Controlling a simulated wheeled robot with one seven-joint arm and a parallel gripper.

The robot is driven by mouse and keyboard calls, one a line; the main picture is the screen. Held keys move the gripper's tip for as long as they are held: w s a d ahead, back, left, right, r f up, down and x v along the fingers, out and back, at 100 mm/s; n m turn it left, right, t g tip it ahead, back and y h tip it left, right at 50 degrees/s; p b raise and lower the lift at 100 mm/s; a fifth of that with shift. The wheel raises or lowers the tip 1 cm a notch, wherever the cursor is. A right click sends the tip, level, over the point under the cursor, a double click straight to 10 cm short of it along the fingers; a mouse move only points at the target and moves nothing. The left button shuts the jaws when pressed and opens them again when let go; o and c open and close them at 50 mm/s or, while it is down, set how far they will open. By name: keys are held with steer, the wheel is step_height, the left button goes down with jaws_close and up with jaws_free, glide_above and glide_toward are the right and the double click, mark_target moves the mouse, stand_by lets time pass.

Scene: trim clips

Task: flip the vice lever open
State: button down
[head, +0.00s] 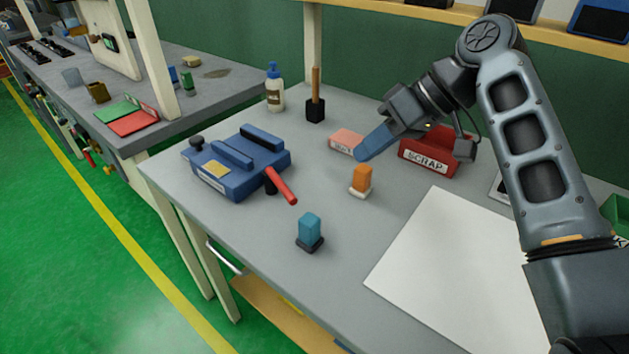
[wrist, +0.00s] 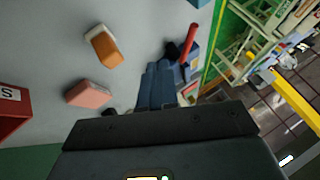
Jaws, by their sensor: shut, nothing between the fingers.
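The blue vice (head: 235,165) sits at the left of the grey table. Its red lever (head: 281,186) sticks out from the vice's front right side, sloping down toward the right. In the wrist view the red lever (wrist: 188,42) shows beyond the fingers, with part of the blue vice (wrist: 190,72) beside it. My gripper (head: 362,156) is to the right of the vice, above the table and apart from the lever. Its blue fingers (wrist: 158,85) are closed together and empty. They hide part of the vice in the wrist view.
An orange clip (head: 362,180) on a white base and a teal clip (head: 310,230) on a dark base stand on the table. A pink block (head: 346,142), red SCRAP bin (head: 430,155), bottle (head: 274,88) and brush (head: 316,103) stand behind. A white sheet (head: 450,265) lies at right.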

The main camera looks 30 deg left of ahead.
steer(key=p+x, duration=0.1)
steer(key=x, duration=0.9)
steer(key=shift+s+a+f, duration=0.1)
steer(key=shift+s+a+r+p, duration=0.2)
steer(key=shift+s+a+p, duration=0.1)
steer(key=shift+s, duration=0.25)
steer(key=shift+s+a+r+p, duration=0.15)
steer(key=shift+s+r+p, duration=0.1)
steer(key=shift+s, duration=0.3)
steer(key=shift+s+a, duration=0.3)
steer(key=shift+s, duration=0.35)
